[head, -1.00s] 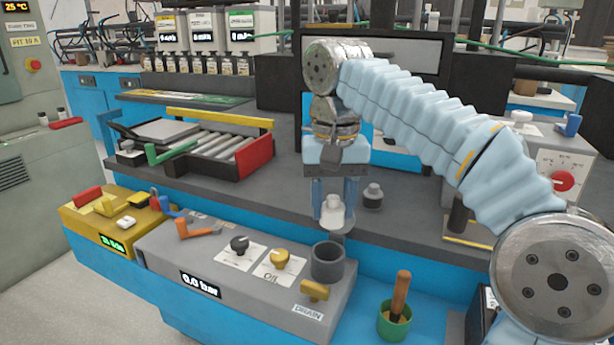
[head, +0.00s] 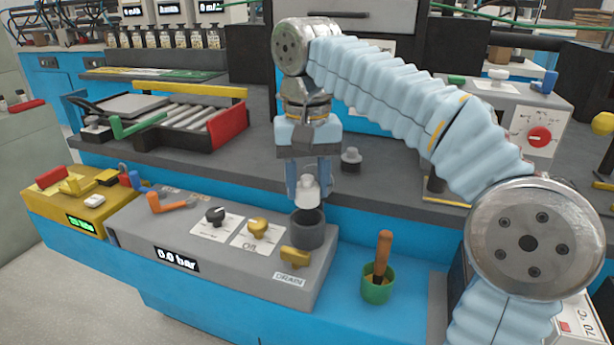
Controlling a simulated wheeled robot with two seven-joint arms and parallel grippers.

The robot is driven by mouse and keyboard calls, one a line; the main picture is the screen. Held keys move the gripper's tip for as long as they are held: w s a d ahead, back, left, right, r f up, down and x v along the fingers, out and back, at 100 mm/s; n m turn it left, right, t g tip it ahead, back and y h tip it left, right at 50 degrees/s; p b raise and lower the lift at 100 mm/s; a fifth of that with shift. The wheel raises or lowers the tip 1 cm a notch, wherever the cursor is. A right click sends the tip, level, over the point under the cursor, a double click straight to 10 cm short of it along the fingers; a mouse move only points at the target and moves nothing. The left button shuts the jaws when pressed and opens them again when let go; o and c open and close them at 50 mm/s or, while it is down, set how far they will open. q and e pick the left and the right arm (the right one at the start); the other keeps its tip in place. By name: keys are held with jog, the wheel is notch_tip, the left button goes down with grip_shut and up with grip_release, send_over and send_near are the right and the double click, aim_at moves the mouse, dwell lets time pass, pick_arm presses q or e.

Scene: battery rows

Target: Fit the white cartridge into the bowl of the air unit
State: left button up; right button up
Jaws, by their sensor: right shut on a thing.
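The white cartridge (head: 309,197) is held upright between the fingers of my right gripper (head: 308,184), which is shut on it. Its lower end is right over the dark mouth of the round grey bowl (head: 307,236). I cannot tell whether the lower end has entered the rim. The bowl stands at the back right corner of the grey air unit (head: 190,262), which reads 0.0 bar. My left gripper is not in view.
A grey capped piece (head: 351,160) stands on the bench behind the bowl. A yellow drain lever (head: 295,257) is just in front of the bowl. A green cup with a wooden-handled brush (head: 376,287) stands to the right. Yellow and black knobs are to the left.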

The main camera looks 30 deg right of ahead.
aim_at(308, 202)
jog(key=shift+f+b, duration=0.45)
jog(key=shift+f, duration=0.6)
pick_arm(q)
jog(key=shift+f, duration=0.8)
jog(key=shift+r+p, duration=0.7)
pick_arm(e)
jog(key=shift+r, duration=0.1)
pick_arm(q)
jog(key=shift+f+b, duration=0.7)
jog(key=shift+b, duration=0.05)
pick_arm(e)
jog(key=shift+f, duration=1.1)
jog(key=o, duration=1.2)
pick_arm(q)
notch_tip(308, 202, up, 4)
jog(key=p, duration=0.4)
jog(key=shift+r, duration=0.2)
pick_arm(e)
notch_tip(308, 202, up, 12)
